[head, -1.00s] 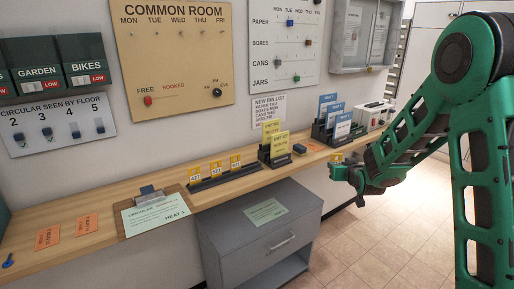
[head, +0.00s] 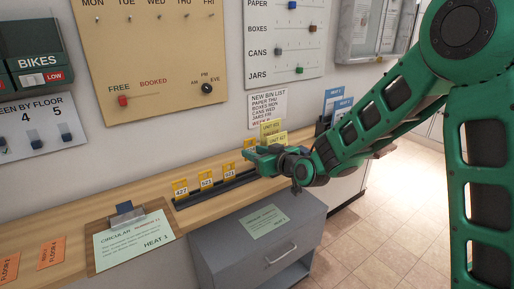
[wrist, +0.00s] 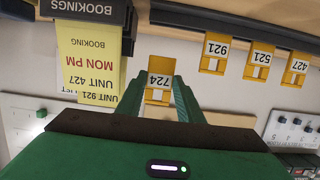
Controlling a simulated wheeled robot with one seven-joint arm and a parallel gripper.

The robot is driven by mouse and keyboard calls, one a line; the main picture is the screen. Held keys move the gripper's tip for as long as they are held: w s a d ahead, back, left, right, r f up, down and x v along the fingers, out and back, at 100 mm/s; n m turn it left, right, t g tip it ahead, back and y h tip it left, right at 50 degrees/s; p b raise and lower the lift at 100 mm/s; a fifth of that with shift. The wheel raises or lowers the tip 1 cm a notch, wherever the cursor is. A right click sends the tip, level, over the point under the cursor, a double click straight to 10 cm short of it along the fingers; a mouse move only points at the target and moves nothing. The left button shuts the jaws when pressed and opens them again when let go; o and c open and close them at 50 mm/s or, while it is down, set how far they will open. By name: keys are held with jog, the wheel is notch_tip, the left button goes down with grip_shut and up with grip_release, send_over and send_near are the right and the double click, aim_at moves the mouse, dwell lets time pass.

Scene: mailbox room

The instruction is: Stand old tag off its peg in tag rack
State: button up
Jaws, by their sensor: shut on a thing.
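My gripper (head: 257,156) is shut on a yellow tag marked 724 (wrist: 159,80). It holds the tag above the counter; the tag shows upside down between the fingers in the wrist view. In the head view the held tag (head: 249,143) is partly behind the gripper. The dark tag rack (head: 238,183) lies on the counter, left of and below the gripper. Three yellow tags stand in it: 427 (head: 181,189), 521 (head: 206,180) and 921 (head: 229,172). The rack's right end is partly hidden by the gripper in the head view.
Yellow booking cards (wrist: 88,60) in a dark holder stand close to the gripper. Blue cards (head: 336,108) stand farther right. A clipboard (head: 130,240) lies left of the rack, with orange cards (head: 51,252) beyond it. A grey cabinet (head: 230,253) stands below the counter.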

jog(key=shift+w+a+f, duration=0.1)
jog(key=shift+w+f, duration=0.05)
jog(key=shift+f, duration=3)
grip_shut()
jog(key=shift+f, duration=0.15)
jog(key=o, duration=1)
grip_release()
jog(key=shift+o, duration=0.2)
jog(key=shift+r, duration=0.2)
